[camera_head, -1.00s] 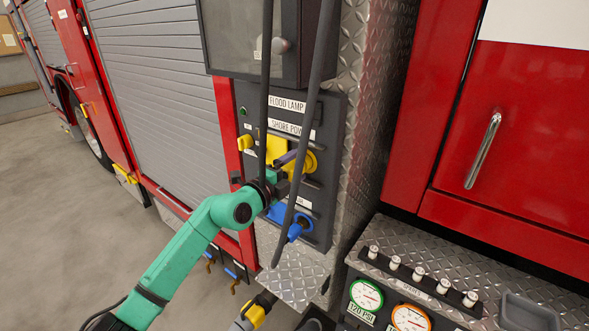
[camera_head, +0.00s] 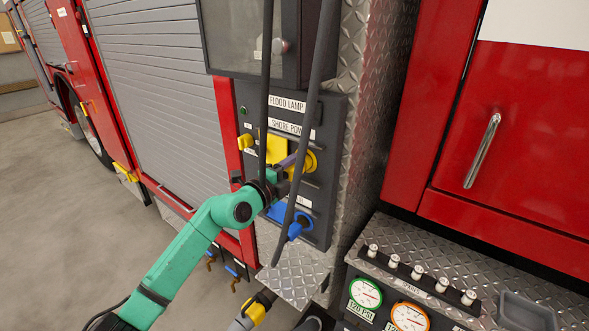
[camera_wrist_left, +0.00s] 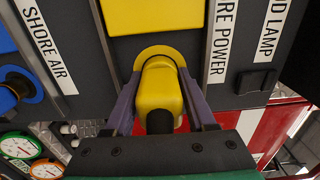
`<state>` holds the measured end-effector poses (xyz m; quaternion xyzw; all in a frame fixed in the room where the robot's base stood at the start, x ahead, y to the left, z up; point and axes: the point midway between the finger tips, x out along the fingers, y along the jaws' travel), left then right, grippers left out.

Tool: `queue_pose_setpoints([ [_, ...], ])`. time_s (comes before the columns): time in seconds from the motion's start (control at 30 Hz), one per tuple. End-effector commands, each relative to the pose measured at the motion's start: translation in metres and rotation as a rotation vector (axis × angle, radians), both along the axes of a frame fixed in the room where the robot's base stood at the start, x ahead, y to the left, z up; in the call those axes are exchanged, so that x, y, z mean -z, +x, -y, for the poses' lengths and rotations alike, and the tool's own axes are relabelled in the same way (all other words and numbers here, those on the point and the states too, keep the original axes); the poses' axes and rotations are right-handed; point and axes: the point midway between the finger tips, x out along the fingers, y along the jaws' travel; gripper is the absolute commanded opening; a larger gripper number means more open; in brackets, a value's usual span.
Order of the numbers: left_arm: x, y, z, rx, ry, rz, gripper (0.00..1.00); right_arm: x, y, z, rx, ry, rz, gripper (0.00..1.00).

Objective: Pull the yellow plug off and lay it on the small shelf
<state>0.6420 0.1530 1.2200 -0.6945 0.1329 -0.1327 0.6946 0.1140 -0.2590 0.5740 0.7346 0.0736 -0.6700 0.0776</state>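The yellow plug (camera_wrist_left: 160,92) sits at its round yellow socket (camera_head: 309,161) under the SHORE POWER label. My left gripper (camera_wrist_left: 160,85) reaches it from the front left, and its purple fingers lie on either side of the plug. The fingertips are very close to the plug's sides, and I cannot tell whether they press on it. In the head view my left gripper (camera_head: 288,168) hides most of the plug. A small diamond-plate shelf (camera_head: 293,284) projects below the panel, with its visible top bare.
Two dark cables (camera_head: 306,120) hang in front of the panel. A blue plug (camera_head: 294,230) is below the yellow one. A yellow flap (camera_head: 276,148) is beside the socket. Gauges (camera_head: 365,292) and a diamond-plate ledge (camera_head: 425,262) stand at right.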

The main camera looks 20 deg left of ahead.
Motion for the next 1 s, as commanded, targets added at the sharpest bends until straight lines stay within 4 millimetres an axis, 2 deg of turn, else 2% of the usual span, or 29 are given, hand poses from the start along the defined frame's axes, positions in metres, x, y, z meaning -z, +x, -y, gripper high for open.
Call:
queue_pose_setpoints([
  [0.27, -0.002, -0.003, -0.002, -0.001, -0.002, 0.001, 0.00, -0.004, 0.000, 0.000, -0.001, 0.000, 0.000, 0.50],
  [1.0, -0.001, -0.031, -0.013, -0.001, 0.000, 0.001, 0.00, -0.021, 0.000, 0.001, -0.001, -0.001, 0.000, 0.50],
])
